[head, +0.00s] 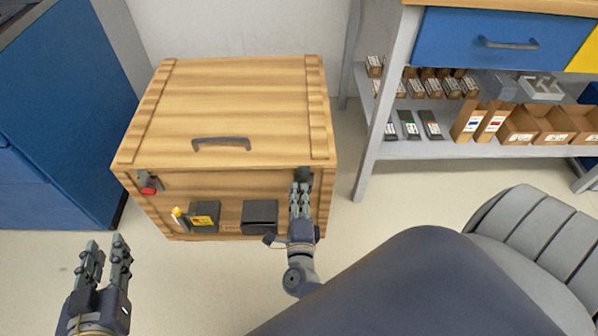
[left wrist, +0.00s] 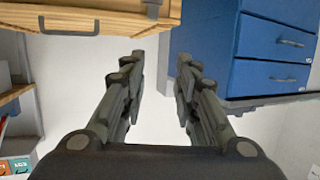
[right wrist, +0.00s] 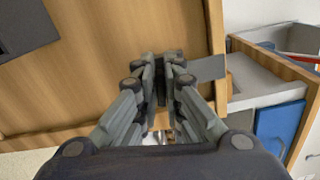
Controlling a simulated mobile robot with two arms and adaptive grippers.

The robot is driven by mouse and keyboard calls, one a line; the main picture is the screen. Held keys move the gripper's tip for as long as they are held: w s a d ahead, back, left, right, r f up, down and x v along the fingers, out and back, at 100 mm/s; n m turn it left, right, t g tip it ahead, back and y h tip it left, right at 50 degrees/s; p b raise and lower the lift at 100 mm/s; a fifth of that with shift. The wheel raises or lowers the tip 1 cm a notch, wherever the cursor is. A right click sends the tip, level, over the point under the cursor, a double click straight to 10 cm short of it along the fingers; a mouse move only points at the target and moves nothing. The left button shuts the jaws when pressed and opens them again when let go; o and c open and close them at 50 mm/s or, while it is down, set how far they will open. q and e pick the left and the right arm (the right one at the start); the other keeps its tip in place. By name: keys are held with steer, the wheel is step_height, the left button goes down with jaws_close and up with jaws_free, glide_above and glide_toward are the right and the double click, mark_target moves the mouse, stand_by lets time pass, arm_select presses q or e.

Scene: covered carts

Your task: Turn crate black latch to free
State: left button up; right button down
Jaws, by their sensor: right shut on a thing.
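The wooden crate (head: 235,100) stands on the floor with its lid down. The black latch (head: 304,173) is at the right end of its front, just under the lid edge. My right gripper (head: 300,187) is at this latch, shut on it. In the right wrist view the fingers (right wrist: 163,72) are close together, with a dark flat part of the latch (right wrist: 206,68) showing beside them; the gripped part is mostly hidden. A second latch with a red part (head: 148,184) is at the front's left end. My left gripper (head: 106,250) is open and empty, left of the crate; its spread fingers show in the left wrist view (left wrist: 160,62).
A dark handle (head: 221,143) is on the lid. Blue cabinets (head: 60,110) stand left; a shelf with boxes (head: 480,145) stands right. Floor before the crate is open.

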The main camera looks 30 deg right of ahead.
arm_select(q)
steer(key=shift+s+a+f+g+y+p, duration=0.1)
steer(key=shift+s+a+f+g+y, duration=0.1)
steer(key=shift+s+f+g, duration=0.4)
steer(key=shift+s+a+f+g+y+p, duration=0.1)
steer(key=shift+s+a+f+g, duration=0.15)
steer(key=shift+f, duration=0.5)
steer(key=shift+s+a+f+g+y+p, duration=0.15)
steer(key=shift+s+f+g, duration=0.3)
steer(key=shift+f, duration=0.25)
arm_select(e)
steer(key=shift+a+f+n, duration=0.1)
steer(key=shift+f+n, duration=0.05)
steer(key=shift+n, duration=0.65)
steer(key=c, duration=1.7)
jaws_free()
steer(key=v, duration=0.7)
steer(key=shift+s+a, duration=0.1)
steer(key=shift+s, duration=0.1)
